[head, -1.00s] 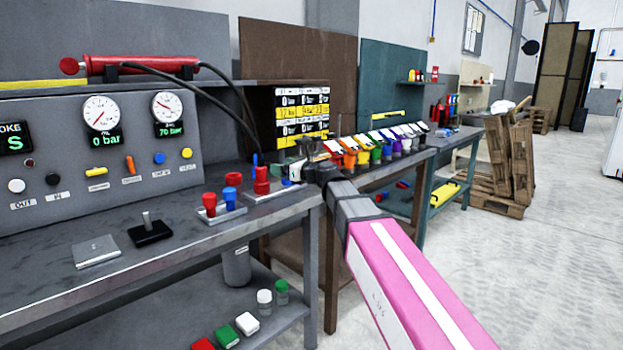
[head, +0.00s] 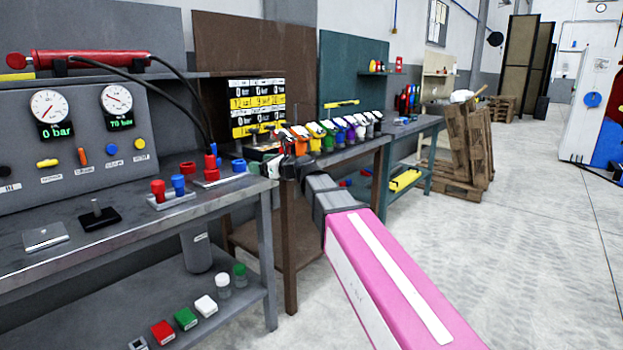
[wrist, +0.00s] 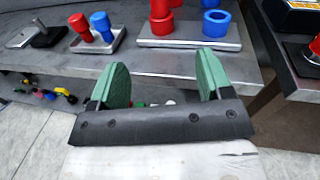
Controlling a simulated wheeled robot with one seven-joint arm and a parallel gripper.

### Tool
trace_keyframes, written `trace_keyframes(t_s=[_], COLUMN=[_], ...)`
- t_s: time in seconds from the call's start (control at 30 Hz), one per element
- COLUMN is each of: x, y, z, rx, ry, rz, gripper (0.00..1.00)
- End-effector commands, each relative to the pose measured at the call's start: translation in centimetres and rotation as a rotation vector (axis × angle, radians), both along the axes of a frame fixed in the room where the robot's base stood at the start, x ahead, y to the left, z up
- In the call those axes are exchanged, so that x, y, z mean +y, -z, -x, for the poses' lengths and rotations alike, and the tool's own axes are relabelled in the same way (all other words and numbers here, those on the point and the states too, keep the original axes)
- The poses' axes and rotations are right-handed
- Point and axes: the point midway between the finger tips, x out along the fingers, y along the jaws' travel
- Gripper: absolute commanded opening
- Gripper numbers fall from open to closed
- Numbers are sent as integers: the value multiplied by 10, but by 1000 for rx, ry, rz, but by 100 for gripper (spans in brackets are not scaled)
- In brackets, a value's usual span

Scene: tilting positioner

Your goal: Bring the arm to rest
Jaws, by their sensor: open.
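My gripper shows in the wrist view (wrist: 162,85) with two green finger pads spread apart and nothing between them. It is in front of the edge of the grey workbench (wrist: 190,62). In the head view my pink and grey arm reaches forward from the lower right, and its far end is small and dark near the bench's right end, so the fingers are hard to make out there.
On the grey bench are red and blue fittings (head: 158,190) on metal plates, a black block with a pin (head: 97,213) and a gauge panel (head: 70,135). Coloured bottles (head: 328,138) line the brown bench behind. Wooden pallets (head: 468,145) stand beyond. The floor at right is clear.

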Motion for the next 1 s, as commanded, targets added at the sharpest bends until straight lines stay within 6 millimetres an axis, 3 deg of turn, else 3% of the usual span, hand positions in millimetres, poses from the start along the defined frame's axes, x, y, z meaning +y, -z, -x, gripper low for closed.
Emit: trace_keyframes(t_s=[0.27, 0.57, 0.77, 1.0], x=[-23, -71, -136, -234], y=[48, 135, 231, 338], z=[4, 19, 48, 109], rx=[-113, -307, -495, -691], ry=[-12, -97, -298, -744], rz=[196, 559, 953, 1366], gripper=[72, 72, 72, 72])
